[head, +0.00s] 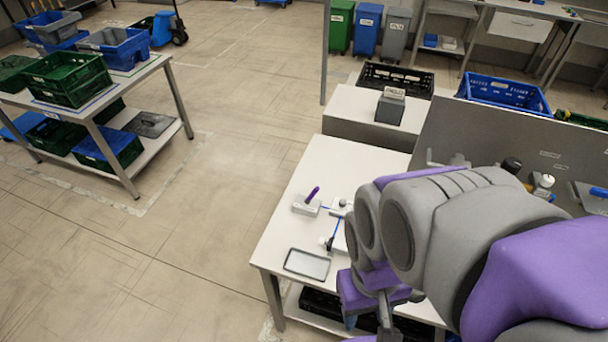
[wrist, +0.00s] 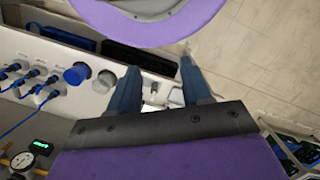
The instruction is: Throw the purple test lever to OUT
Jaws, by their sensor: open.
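The purple test lever (head: 312,195) stands tilted toward the upper right on a small light grey box (head: 305,207) near the left edge of the white table. Its IN and OUT marks are too small to read. My gripper (wrist: 160,80) is open in the wrist view, its two blue-grey fingers apart with nothing held between them. In the head view my arm covers the table's right part, and the gripper hangs low by the front right, apart from the lever. I cannot make out the lever in the wrist view.
A shallow grey tray (head: 307,264) lies at the table's (head: 278,240) front, with small fittings and blue cable behind it. The wrist view shows a panel with blue connectors (wrist: 77,74) and a gauge (wrist: 22,160). Floor left of the table is clear; a crate bench (head: 150,72) stands farther left.

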